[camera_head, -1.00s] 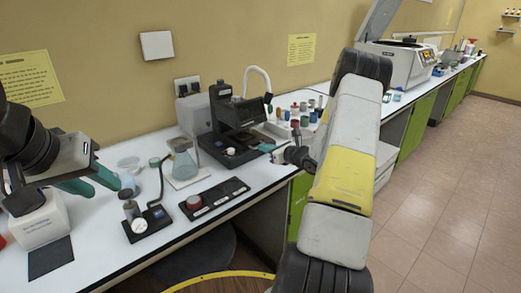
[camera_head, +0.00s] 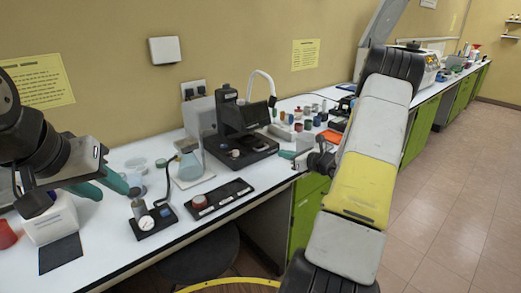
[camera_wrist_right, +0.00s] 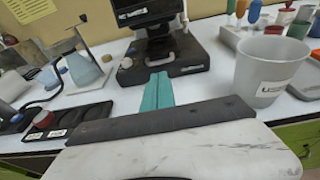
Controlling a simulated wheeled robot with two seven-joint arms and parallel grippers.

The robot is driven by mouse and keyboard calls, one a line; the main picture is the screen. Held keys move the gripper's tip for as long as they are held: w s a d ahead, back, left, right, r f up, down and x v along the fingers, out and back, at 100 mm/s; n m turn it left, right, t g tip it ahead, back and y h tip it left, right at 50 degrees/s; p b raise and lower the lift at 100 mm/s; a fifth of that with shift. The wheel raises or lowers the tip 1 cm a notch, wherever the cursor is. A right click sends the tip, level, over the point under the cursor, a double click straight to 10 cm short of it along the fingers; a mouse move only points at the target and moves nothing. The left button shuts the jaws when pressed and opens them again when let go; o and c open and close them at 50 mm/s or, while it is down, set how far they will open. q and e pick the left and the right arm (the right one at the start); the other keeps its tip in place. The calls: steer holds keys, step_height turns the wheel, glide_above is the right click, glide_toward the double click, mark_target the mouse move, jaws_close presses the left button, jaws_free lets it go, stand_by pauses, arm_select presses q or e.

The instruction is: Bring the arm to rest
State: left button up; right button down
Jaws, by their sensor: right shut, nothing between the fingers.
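My left gripper (camera_head: 105,187) has teal fingers and hangs at the left of the head view over the bench, beside a white box. Its fingertips stand apart, with nothing seen between them. My right arm reaches in from the lower right of the head view. My right gripper (camera_head: 290,154) is at the bench's front edge, in front of the black instrument. In the right wrist view its two teal fingers (camera_wrist_right: 157,92) lie together, shut and empty, pointing at the black instrument.
The white bench (camera_head: 110,232) holds a black instrument (camera_head: 240,140), a flask (camera_head: 190,162), a black tray with a red-topped container (camera_head: 200,202) and a gauge device (camera_head: 147,222). A grey cup (camera_wrist_right: 268,75) stands right of my right gripper. Open floor (camera_head: 445,200) lies at right.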

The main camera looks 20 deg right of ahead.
steer(key=v, duration=0.5)
steer(key=s+a+r+n+g+y, duration=0.2)
steer(key=s+a+r+n+g, duration=0.2)
steer(key=s+a+r+n, duration=0.5)
steer(key=s+a+r+n+g+y, duration=0.1)
steer(key=s+a+r+n+g, duration=0.35)
steer(key=a, duration=0.95)
steer(key=s+r+n+h, duration=0.2)
steer(key=s+n+h, duration=0.1)
steer(key=s+n, duration=0.4)
steer(key=s+r+n+h, duration=0.3)
steer(key=s+n, duration=0.5)
steer(key=n, duration=0.3)
steer(key=shift+s+d+r+t+h, duration=0.25)
steer(key=shift+d+r+t+h, duration=0.1)
steer(key=shift+h, duration=0.35)
